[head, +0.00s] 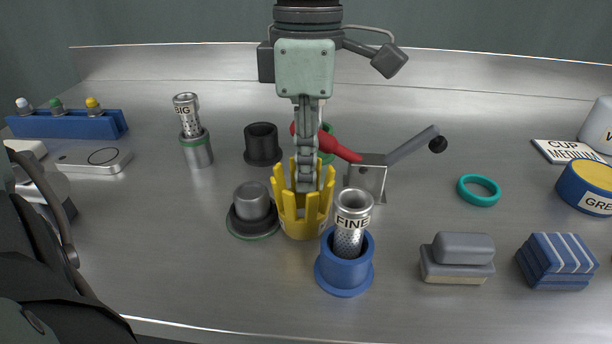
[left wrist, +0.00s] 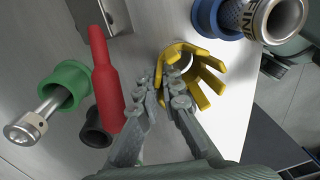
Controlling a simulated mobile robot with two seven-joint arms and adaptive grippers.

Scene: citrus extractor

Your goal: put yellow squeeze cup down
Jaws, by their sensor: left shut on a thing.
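The yellow squeeze cup (head: 306,222), with tall prongs around its rim, is upright at the middle of the table. My left gripper (head: 308,186) comes down from above, with its fingers among the cup's prongs. In the left wrist view the gripper (left wrist: 167,88) is shut on the near side of the yellow cup (left wrist: 212,68), at its rim. The cup's base seems to be at or very near the table; I cannot tell whether it touches. My right gripper is not in view.
A blue holder (head: 345,272) with the FINE strainer (head: 351,215) stands close at the cup's front right. A dark base with a grey knob (head: 252,203) is close on its left. Behind are a red tool (head: 340,148) and a metal block with a lever (head: 367,178).

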